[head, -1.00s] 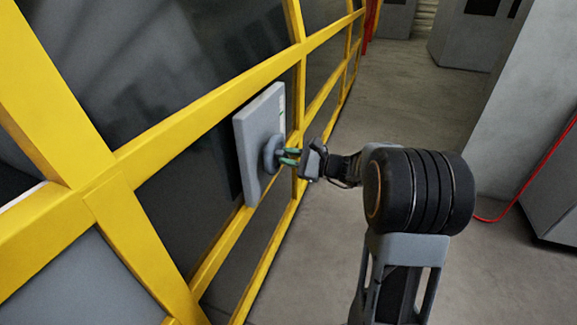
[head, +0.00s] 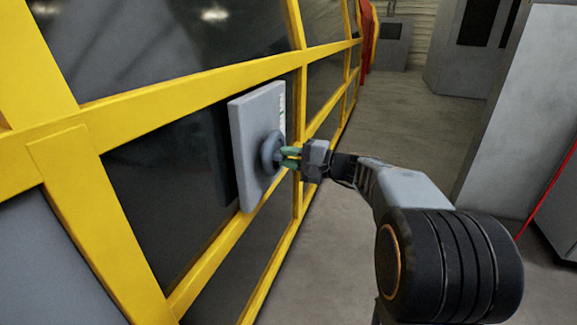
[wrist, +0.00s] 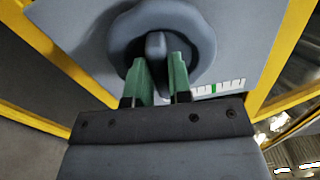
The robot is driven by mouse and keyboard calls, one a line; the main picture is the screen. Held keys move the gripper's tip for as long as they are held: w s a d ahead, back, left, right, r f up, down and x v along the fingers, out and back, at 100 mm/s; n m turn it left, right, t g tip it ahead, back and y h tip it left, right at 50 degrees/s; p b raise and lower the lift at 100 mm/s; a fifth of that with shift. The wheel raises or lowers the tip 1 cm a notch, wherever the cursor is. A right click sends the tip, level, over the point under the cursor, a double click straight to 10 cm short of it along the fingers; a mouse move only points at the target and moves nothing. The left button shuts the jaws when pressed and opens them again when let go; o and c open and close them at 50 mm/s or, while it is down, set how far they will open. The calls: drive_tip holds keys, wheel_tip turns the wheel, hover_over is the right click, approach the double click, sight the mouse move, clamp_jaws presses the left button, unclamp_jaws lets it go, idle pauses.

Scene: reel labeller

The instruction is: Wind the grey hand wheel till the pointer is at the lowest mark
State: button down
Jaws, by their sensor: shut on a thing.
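The grey hand wheel (head: 267,150) sits on the face of a light grey panel (head: 246,120) in the head view. It also shows in the wrist view (wrist: 202,38), round and lobed, with a raised bar across its middle. My gripper (head: 287,157) reaches it from the right, and its green fingers are shut on the bar, one on each side. A white scale (wrist: 232,85) with dark ticks and a green patch lies on the panel beside the wheel, partly hidden by my gripper. I cannot make out a separate pointer or which mark it is at.
The panel is mounted on a yellow frame (head: 190,90) with dark panes, along the left. Open floor (head: 400,125) lies between.

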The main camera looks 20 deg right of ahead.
drive_tip(key=shift+n+b, duration=0.3)
idle(0.4)
drive_tip(key=c, duration=1)
unclamp_jaws()
drive_tip(key=shift+c, duration=0.2)
drive_tip(key=shift+d, duration=0.1)
drive_tip(key=p+v, duration=0.4)
drive_tip(key=v, duration=0.9)
drive_tip(key=shift+s+d, duration=0.25)
drive_tip(key=shift+a, duration=0.1)
